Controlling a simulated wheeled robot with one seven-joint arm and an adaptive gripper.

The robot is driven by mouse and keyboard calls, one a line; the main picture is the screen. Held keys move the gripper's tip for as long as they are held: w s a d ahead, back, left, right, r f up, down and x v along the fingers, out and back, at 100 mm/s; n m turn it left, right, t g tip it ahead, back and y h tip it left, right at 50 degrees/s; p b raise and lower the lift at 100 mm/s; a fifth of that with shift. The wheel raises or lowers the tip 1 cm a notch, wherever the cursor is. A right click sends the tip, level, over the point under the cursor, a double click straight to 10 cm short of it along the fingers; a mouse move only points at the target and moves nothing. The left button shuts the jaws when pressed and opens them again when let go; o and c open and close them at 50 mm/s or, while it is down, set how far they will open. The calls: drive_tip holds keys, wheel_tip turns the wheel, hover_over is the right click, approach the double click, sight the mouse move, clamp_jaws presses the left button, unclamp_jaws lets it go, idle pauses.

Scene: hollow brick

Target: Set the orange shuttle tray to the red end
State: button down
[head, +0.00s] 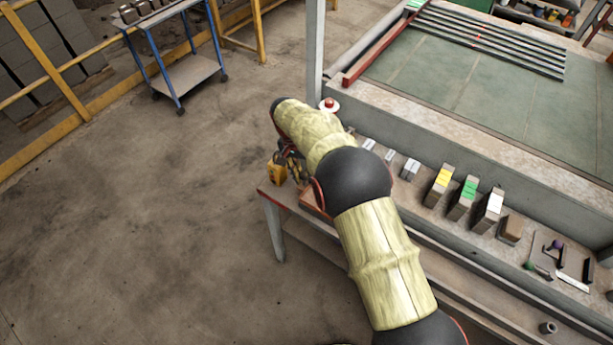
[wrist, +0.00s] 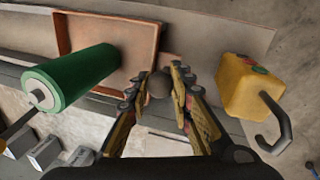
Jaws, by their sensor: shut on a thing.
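The shuttle tray (wrist: 152,45), a shallow orange-brown tray with a raised rim, lies at the top left of the wrist view. A bit of its orange side (head: 313,205) shows in the head view, mostly hidden behind my arm. My gripper (wrist: 158,78) is shut on a dark round knob (wrist: 157,86) close to the tray's near right corner. The join between knob and tray is hidden by the fingers. In the head view my gripper is mostly hidden by my arm. A red edge (head: 272,194) marks the left end of the bench.
A green roller (wrist: 75,78) lies over the tray's left side. A yellow button box (wrist: 245,85) with a dark hook sits right of my fingers; it also shows in the head view (head: 277,172). Several colour-topped blocks (head: 468,195) stand along the bench. Floor to the left is open.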

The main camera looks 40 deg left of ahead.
drive_tip(key=shift+a+r, duration=0.15)
drive_tip(key=shift+a, duration=0.15)
drive_tip(key=c, duration=1.9)
unclamp_jaws()
drive_tip(key=shift+w+a, duration=0.1)
drive_tip(key=o, duration=0.3)
drive_tip(key=shift+o, duration=0.2)
wheel_tip(320, 180, up, 12)
drive_tip(key=a, duration=0.2)
drive_tip(key=shift+s+f, duration=0.25)
drive_tip(key=shift+s, duration=0.1)
